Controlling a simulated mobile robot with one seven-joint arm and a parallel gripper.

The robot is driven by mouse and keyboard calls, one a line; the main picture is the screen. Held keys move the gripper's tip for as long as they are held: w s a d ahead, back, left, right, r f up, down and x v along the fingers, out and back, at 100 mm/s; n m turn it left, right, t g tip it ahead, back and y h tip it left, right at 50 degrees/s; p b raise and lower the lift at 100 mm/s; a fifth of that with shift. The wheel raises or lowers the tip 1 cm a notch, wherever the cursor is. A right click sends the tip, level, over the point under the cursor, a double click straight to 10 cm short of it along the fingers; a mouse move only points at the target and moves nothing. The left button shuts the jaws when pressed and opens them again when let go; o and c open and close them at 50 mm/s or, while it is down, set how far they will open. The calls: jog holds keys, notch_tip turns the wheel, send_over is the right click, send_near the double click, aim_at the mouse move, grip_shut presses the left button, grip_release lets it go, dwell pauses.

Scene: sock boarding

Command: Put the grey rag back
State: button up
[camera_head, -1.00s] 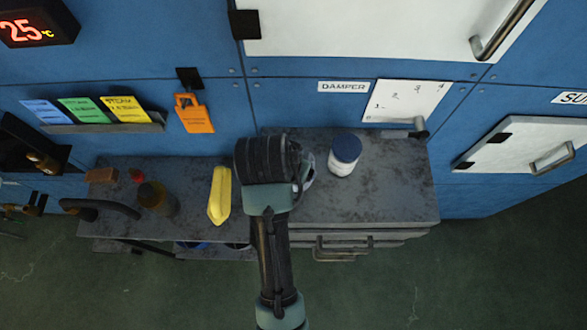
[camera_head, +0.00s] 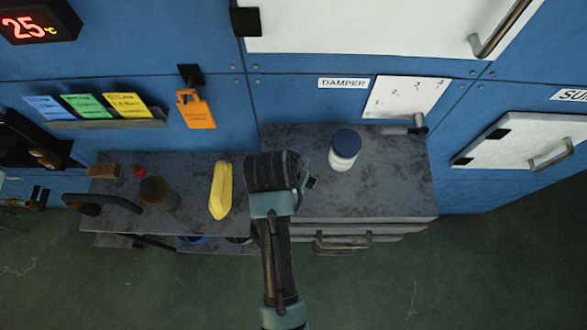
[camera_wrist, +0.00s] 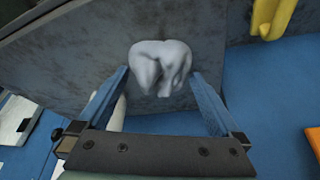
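The grey rag (camera_wrist: 163,62) is a small crumpled lump in the wrist view, over the dark worktop. My gripper (camera_wrist: 160,73) has its two blue fingers spread wide, one at each side of the rag. The fingertips come close to the rag's left and right edges; I cannot tell whether they touch it. In the head view my gripper (camera_head: 309,182) is over the worktop (camera_head: 390,185), between the yellow item and the white bottle. My wrist hides the rag there.
A white bottle with a blue cap (camera_head: 344,150) stands close to the right. A yellow item (camera_head: 220,190) lies to the left, with a brown bottle (camera_head: 157,193) beyond. Behind is a blue wall with an orange tag (camera_head: 195,108). The worktop's right part is clear.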

jog(key=b+v, duration=0.1)
jog(key=v, duration=1.1)
jog(key=shift+r, duration=0.15)
dwell(0.4)
